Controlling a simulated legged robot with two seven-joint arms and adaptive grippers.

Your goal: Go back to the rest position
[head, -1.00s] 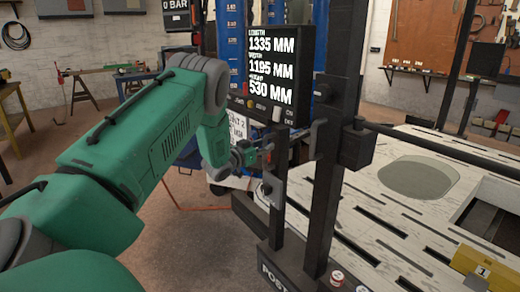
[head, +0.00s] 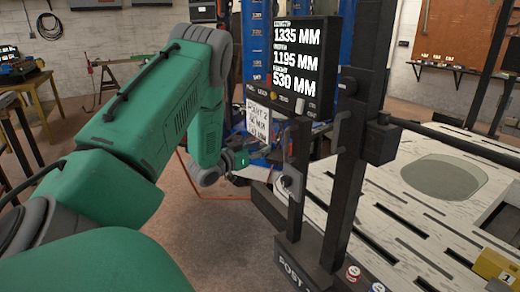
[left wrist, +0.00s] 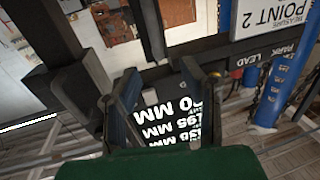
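My left arm reaches in from the left in the head view. Its gripper (head: 262,163) is small and partly lost against the clutter, just left of the black post (head: 345,165). In the left wrist view my left gripper (left wrist: 160,75) has its two dark fingers apart with nothing visible between them. The black readout (head: 297,60) shows 1335, 1195 and 530 MM; it also shows upside down in the left wrist view (left wrist: 170,122), beyond the fingers. My right gripper is in neither view.
A white paper sign (head: 258,121) hangs under the readout. A blue perforated upright (head: 256,45) stands behind. A pale slotted bench (head: 400,215) with a yellow block (head: 495,266) fills the right. The floor (head: 215,240) beneath my arm looks clear.

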